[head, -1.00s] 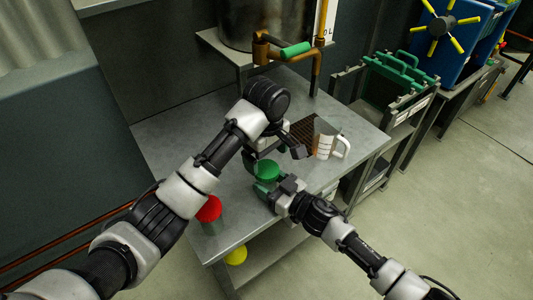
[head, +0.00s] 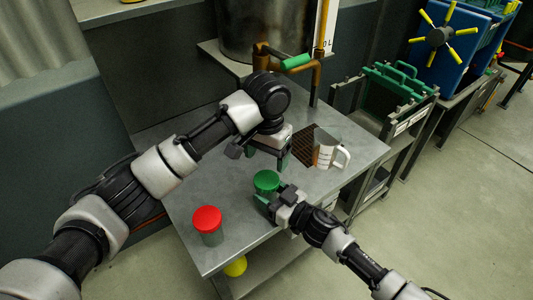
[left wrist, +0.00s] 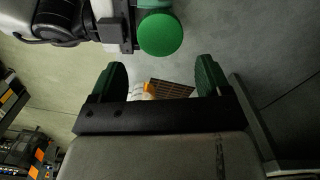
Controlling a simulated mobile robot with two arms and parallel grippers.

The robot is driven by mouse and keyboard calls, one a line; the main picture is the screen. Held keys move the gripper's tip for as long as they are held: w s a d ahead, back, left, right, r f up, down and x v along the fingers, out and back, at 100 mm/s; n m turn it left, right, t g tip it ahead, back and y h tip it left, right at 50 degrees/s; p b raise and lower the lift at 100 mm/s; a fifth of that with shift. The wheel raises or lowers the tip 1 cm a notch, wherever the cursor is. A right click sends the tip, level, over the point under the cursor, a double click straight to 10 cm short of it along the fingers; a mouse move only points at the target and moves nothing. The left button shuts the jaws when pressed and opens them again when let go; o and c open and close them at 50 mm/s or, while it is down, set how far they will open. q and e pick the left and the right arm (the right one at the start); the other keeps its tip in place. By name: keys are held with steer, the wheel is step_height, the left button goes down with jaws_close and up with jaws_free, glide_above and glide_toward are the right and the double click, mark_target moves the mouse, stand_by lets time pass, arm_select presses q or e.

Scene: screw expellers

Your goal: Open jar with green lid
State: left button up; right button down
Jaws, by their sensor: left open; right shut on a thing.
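The jar with the green lid (head: 266,181) is above the front part of the metal table; its body is mostly hidden. The lid sits on top of the jar. My right gripper (head: 272,197) is shut on the jar, below the lid. My left gripper (head: 268,156) is open and empty, a little behind the jar and apart from it. In the left wrist view, the green lid (left wrist: 160,33) shows beyond my left gripper's spread green fingers (left wrist: 160,76), beside my right gripper.
A red-lidded jar (head: 207,222) stands at the table's (head: 185,205) left front. A white measuring cup (head: 327,153) stands behind right, by a dark grate (head: 304,147). A yellow-lidded thing (head: 235,266) is on the lower shelf. A tank with a green-handled tap (head: 296,61) is behind.

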mark_target(266, 179)
arm_select(q)
step_height(266, 179, down, 8)
steer(key=shift+r, duration=0.1)
stand_by(0.4)
steer(key=c, duration=0.7)
steer(key=shift+n, duration=1.4)
steer(key=shift+c, duration=0.2)
steer(key=shift+r, duration=0.25)
steer(key=shift+r, duration=0.9)
